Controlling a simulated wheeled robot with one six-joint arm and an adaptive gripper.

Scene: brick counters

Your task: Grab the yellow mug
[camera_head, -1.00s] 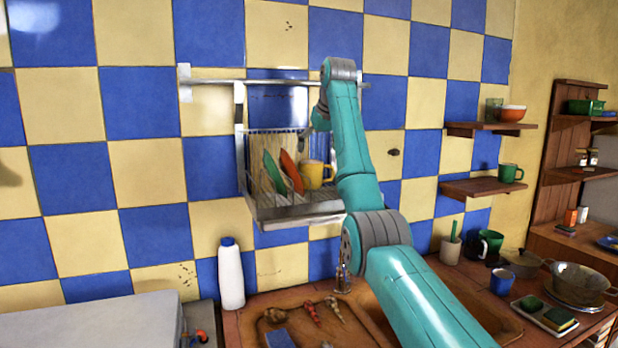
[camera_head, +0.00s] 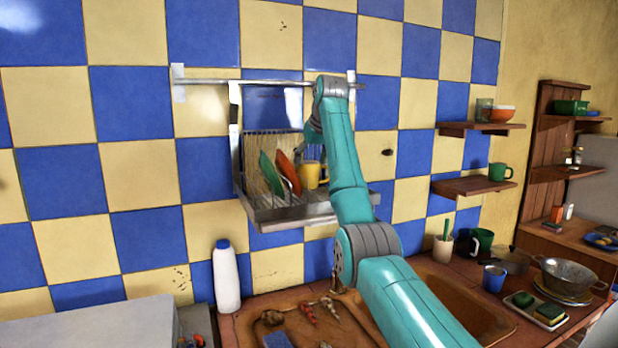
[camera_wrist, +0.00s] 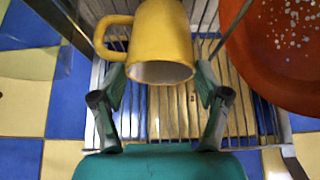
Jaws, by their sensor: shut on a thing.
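The yellow mug (camera_head: 310,177) is in the wall-hung dish rack (camera_head: 290,214), at the right of an orange plate (camera_head: 287,170). In the wrist view the yellow mug (camera_wrist: 162,40) lies between the two fingers of my gripper (camera_wrist: 160,76), its handle to the left and its rim toward the camera. The fingers are shut on the mug's sides near the rim. The orange plate (camera_wrist: 275,50) is close on the right there. In the head view my arm hides most of the gripper.
A green plate (camera_head: 270,173) stands left of the orange one. The rack's wires (camera_wrist: 240,115) run beneath the mug. A white bottle (camera_head: 226,275) stands below left on the counter. Wooden shelves (camera_head: 472,187) with a green mug (camera_head: 500,172) are to the right.

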